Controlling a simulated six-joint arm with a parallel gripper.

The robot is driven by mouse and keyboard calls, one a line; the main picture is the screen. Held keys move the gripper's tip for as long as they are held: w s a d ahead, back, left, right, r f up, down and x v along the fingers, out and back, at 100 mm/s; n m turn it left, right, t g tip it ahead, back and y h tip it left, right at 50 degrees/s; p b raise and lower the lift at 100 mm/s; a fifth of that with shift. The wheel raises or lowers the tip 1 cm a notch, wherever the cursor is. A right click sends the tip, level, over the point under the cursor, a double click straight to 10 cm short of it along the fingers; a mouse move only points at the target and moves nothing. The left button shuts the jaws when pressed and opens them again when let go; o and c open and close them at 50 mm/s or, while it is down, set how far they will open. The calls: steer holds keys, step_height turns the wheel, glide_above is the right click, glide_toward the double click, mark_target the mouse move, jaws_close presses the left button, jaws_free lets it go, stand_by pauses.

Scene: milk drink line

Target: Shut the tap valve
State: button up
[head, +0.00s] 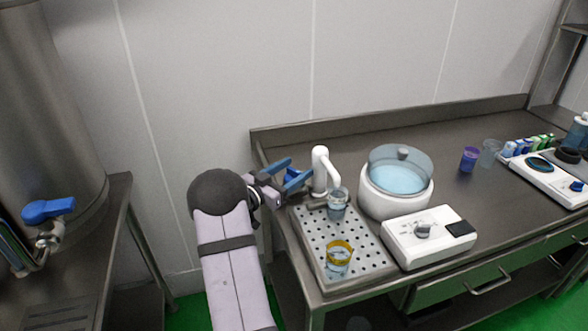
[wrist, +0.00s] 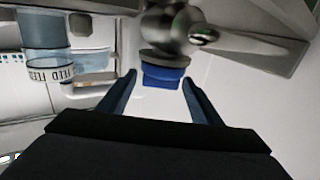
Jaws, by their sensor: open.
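The white tap (head: 320,168) stands at the back left of the drip tray. Its blue valve handle (head: 293,173) is on the tap's left side. In the wrist view the blue handle (wrist: 163,76) sits ahead of my fingertips, below a shiny metal body (wrist: 175,28). My gripper (head: 287,172) is open at the tap's left, its two blue fingers on either side of the handle in the wrist view (wrist: 160,84). I cannot tell whether they touch it. A glass (head: 338,207) stands beneath the spout.
A yellow-banded glass (head: 338,262) stands on the front of the perforated drip tray (head: 365,271). A white lidded vessel (head: 385,203) and a control box (head: 405,245) stand to the right. A large metal tank (head: 45,110) with another blue-handled valve (head: 48,208) is at the left.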

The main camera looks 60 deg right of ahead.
steer(key=shift+d, duration=0.1)
steer(key=c, duration=1.1)
steer(key=shift+m+g, duration=0.3)
steer(key=shift+g, duration=0.2)
steer(key=shift+f+m+g+y+b, duration=0.15)
steer(key=shift+m+g+y, duration=0.45)
steer(key=shift+g, duration=0.3)
steer(key=shift+m+g+y+b, duration=0.15)
steer(key=shift+m+g+y, duration=0.25)
steer(key=shift+m+g, duration=0.4)
steer(key=shift+m+g+y+b, duration=0.55)
steer(key=shift+m+g+y, duration=0.25)
steer(key=shift+g, duration=0.5)
steer(key=shift+m+g+y+b, duration=0.3)
steer(key=shift+m+g+y, duration=0.1)
steer(key=shift+g, duration=0.1)
steer(key=o, duration=1.1)
